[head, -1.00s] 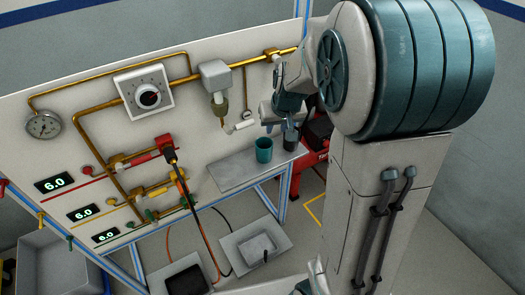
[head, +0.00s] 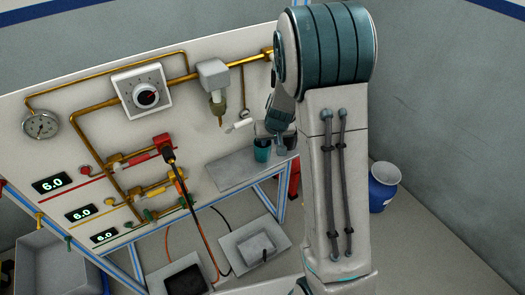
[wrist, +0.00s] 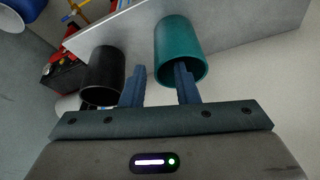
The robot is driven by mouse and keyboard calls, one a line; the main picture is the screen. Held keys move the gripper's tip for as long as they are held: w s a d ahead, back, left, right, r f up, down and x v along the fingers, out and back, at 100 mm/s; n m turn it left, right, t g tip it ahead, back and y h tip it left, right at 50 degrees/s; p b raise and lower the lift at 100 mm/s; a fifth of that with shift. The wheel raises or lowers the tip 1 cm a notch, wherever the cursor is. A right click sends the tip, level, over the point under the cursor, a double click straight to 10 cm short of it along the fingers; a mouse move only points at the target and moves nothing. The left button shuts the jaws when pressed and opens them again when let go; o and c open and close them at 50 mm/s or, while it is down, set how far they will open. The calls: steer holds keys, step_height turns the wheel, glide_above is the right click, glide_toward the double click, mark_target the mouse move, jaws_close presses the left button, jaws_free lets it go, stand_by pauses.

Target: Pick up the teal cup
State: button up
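The teal cup (head: 262,152) stands on the small grey shelf (head: 232,172), with its upper part close to my gripper. In the wrist view, the teal cup (wrist: 180,42) is right of centre with its mouth towards the camera. My gripper (wrist: 158,68) is open. Its right finger overlaps the cup's rim; I cannot tell whether it is inside the cup or in front of it. The left finger lies in the gap between the teal cup and a black cup (wrist: 103,75). Nothing is held.
The black cup stands close to the teal cup, left of it in the wrist view. Behind the shelf is a wall panel with brass pipes (head: 185,75) and a gauge (head: 40,125). A blue bin (head: 382,188) stands on the floor at right. The shelf's left part is bare.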

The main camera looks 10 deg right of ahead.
steer(key=shift+x, duration=1.25)
steer(key=shift+c, duration=0.3)
jaws_close()
steer(key=shift+r, duration=0.1)
